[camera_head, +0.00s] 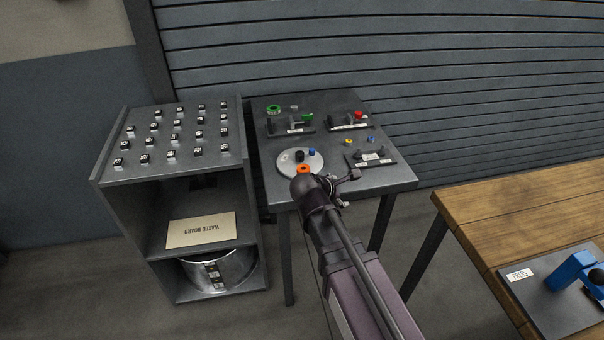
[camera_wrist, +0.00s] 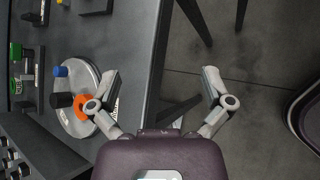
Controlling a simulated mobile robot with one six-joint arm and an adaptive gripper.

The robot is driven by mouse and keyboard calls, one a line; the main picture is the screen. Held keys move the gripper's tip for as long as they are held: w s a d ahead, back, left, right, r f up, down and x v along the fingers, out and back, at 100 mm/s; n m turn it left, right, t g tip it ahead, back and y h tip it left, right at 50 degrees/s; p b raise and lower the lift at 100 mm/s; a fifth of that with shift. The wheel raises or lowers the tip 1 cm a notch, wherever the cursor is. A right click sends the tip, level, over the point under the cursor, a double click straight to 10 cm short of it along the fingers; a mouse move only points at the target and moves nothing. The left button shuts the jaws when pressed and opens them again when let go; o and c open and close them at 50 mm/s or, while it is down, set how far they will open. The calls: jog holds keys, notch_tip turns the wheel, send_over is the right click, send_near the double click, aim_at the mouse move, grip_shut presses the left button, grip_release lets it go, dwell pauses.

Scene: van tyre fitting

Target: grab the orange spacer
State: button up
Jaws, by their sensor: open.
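The orange spacer (camera_head: 303,169) lies near the front edge of a round light-coloured plate (camera_head: 287,166) on the dark metal table. In the wrist view the spacer (camera_wrist: 82,106) is a ring partly hidden behind one finger of my gripper. My gripper (camera_wrist: 160,92) is open with its fingers wide apart and nothing between them. One finger shows over the plate side and the other over the floor beyond the table edge. In the head view my arm reaches to the table's front edge, just by the spacer.
A black piece (camera_head: 299,156) and a blue piece (camera_head: 312,152) stand on the plate beside the spacer. Dark fixtures with green, red and grey parts (camera_head: 370,157) occupy the table behind. A shelf unit (camera_head: 170,172) with small labelled blocks stands left. A wooden bench (camera_head: 500,218) stands right.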

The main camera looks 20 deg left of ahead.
jog(key=s+a+r+n+t+y+b, duration=0.1)
jog(key=s+a+n+t, duration=0.1)
jog(key=a+n, duration=0.3)
jog(key=s+a+r+n+t+y, duration=0.1)
jog(key=a+n, duration=0.4)
jog(key=a, duration=0.6)
jog(key=shift+s+r+t+y+b, duration=0.3)
jog(key=shift+s+t+b, duration=0.1)
jog(key=shift+s+t, duration=0.3)
jog(key=shift+w, duration=0.1)
jog(key=b, duration=0.3)
send_near(304, 168)
jog(key=shift+w+a+f, duration=0.1)
jog(key=shift+w+f, duration=0.1)
jog(key=shift+w, duration=1.05)
jog(key=shift+d+b+x, duration=0.15)
jog(key=shift+b+x, duration=0.5)
jog(key=shift+x, duration=0.65)
jog(key=shift+d+b+x, duration=0.1)
jog(key=shift+b+x, duration=0.5)
jog(key=shift+x, duration=0.75)
jog(key=shift+s+f, duration=0.1)
jog(key=shift+s, duration=0.05)
